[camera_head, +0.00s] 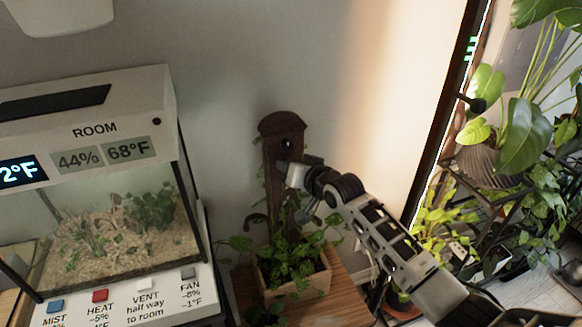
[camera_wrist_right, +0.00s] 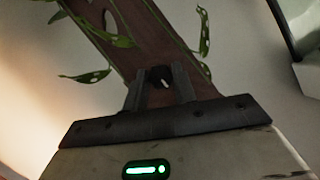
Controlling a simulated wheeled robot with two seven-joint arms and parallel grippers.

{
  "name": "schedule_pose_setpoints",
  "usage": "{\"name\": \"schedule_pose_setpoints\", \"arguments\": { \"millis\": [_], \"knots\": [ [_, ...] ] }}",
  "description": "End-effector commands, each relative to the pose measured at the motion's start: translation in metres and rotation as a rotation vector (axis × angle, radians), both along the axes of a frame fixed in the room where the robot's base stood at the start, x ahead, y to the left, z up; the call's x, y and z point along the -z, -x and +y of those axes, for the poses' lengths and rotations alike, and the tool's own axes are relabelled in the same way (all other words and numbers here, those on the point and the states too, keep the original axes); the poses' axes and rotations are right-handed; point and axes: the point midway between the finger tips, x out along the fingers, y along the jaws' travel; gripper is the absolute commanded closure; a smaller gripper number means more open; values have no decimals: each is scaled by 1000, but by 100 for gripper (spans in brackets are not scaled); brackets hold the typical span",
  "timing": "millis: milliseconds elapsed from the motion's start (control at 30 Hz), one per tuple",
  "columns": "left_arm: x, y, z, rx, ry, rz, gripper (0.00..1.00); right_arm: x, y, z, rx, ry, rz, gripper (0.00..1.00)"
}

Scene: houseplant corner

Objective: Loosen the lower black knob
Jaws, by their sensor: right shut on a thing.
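A dark brown wooden post (camera_head: 271,185) with a rounded top stands in a planter against the wall. A small black knob (camera_head: 287,144) sits high on its face, just above my right gripper. My right gripper (camera_head: 284,165) reaches the post from the right and hides the part of its face below that knob. In the right wrist view, the two fingers of my right gripper (camera_wrist_right: 160,84) are shut on a black knob (camera_wrist_right: 160,74) with a small pale mark, against the brown post (camera_wrist_right: 140,38). My left gripper is out of view.
A planter box (camera_head: 296,286) with leafy vines stands on a wooden table (camera_head: 345,287). A glass terrarium (camera_head: 110,225) with a display and labelled buttons is at left. A mirror frame (camera_head: 437,115) and potted plants are at right. Vine leaves (camera_wrist_right: 88,76) hang near the fingers.

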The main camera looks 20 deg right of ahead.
Motion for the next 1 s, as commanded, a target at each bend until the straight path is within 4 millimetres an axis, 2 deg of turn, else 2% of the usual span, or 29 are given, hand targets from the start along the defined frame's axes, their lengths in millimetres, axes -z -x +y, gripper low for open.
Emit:
{"name": "schedule_pose_setpoints", "arguments": {
  "millis": [67,100,133,167,433,567,767,1000],
  "knots": [
    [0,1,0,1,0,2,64,0,0,0,-1,1,-1,96],
    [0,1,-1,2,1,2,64,0,0,0,-1,1,-1,62],
    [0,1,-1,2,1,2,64,0,0,1,-1,1,-1,54],
    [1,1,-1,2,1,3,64,0,0,0,-1,1,-1,52],
    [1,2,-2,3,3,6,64,0,1,0,-1,0,0,52],
    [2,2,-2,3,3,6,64,-1,7,-2,-1,-1,1,52],
    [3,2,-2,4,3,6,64,-12,38,-10,-2,0,0,52],
    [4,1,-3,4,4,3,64,-30,92,-24,-1,2,0,52]
  ]
}}
